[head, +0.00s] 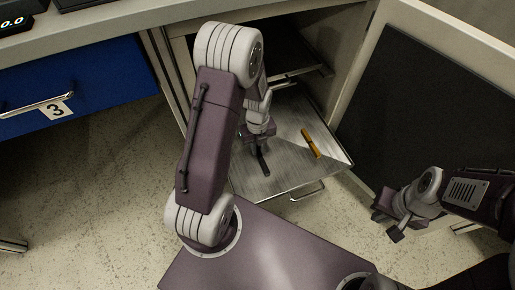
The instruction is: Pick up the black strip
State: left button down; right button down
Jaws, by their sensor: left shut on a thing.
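The black strip (263,163) is thin and dark and shows below my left gripper, over the pull-out metal tray (290,176) in the open cabinet. My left gripper (259,146) is shut on the strip near its upper end. My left arm hides part of the gripper and the left side of the tray. I cannot tell whether the strip's lower end touches the tray. My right gripper (387,219) is empty, with its fingers apart, in front of the open cabinet door.
An orange-yellow object (311,143) lies on the tray right of the strip. The open cabinet door (420,105) with a dark inner panel stands on the right. A shelf sits above the tray. A blue drawer (80,85) marked 3 is at left, under the worktop.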

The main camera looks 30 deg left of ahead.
aim_at(258, 150)
pick_arm(q)
notch_tip(258, 150, up, 4)
jog(key=p, duration=0.2)
jog(key=shift+p, duration=0.4)
jog(key=w+d+r+p, duration=0.5)
jog(key=d+r+p, duration=0.4)
jog(key=d+p, duration=0.1)
jog(key=shift+d+r, duration=0.15)
jog(key=shift+d, duration=0.1)
